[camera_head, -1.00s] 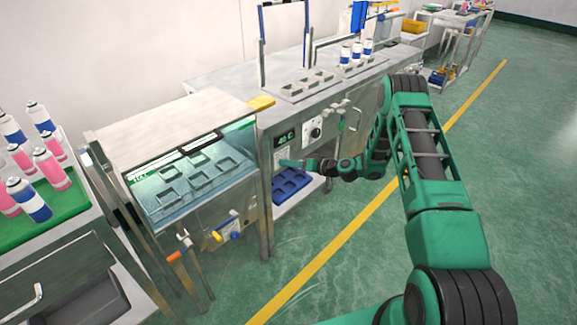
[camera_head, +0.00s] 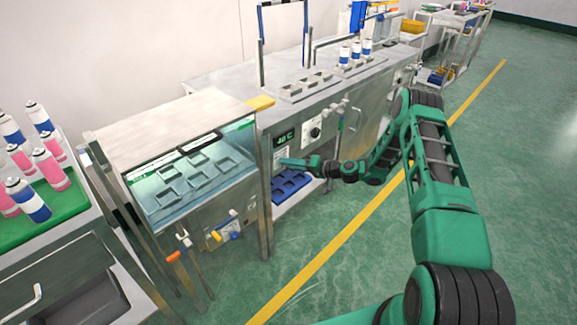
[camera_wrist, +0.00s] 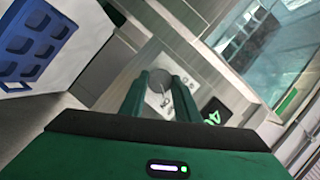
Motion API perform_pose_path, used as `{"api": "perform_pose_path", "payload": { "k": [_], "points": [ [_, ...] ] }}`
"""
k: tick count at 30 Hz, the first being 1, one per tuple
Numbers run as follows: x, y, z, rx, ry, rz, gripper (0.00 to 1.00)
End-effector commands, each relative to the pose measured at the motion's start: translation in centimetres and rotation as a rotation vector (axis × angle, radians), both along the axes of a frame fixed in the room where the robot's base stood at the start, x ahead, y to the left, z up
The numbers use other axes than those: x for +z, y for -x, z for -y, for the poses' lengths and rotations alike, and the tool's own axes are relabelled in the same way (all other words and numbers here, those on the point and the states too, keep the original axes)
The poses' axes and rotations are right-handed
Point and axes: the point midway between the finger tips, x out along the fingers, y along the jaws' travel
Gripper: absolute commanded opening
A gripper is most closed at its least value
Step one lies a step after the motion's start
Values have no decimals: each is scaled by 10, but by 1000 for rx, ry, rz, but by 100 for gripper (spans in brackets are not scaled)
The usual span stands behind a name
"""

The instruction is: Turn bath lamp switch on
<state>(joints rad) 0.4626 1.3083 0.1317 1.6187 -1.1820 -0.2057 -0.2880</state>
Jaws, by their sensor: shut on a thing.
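My gripper (camera_head: 283,161) is at the steel front panel, just below the temperature display (camera_head: 284,138). In the wrist view its two green fingers (camera_wrist: 160,88) are on either side of a small switch on a pale plate (camera_wrist: 155,101). A round grey part (camera_wrist: 159,78) shows between the fingers. The gripper is shut on this switch; the fingers hide part of it, and its on or off position cannot be told. The display also shows in the wrist view (camera_wrist: 215,112), right of the fingers, with green digits.
A glass-topped water bath (camera_head: 190,180) stands left of the panel. A dial (camera_head: 315,132) and pipes with valves (camera_head: 345,115) are right of the display. A blue tray (camera_head: 290,186) sits below my gripper. Open green floor (camera_head: 400,250) lies to the right.

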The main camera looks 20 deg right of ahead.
Motion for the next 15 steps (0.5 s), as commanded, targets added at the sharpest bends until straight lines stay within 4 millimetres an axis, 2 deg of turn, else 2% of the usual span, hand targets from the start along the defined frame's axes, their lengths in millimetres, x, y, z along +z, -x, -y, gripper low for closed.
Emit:
{"api": "perform_pose_path", "payload": {
  "k": [3, 4, 6, 15],
  "points": [
    [-4, 0, 5, -7, 7, -5, 7],
    [-4, 0, 5, -7, 7, -5, 34],
    [-4, 0, 5, -7, 6, -5, 48],
    [-1, 1, 3, -3, 3, -2, 48]
  ]
}}
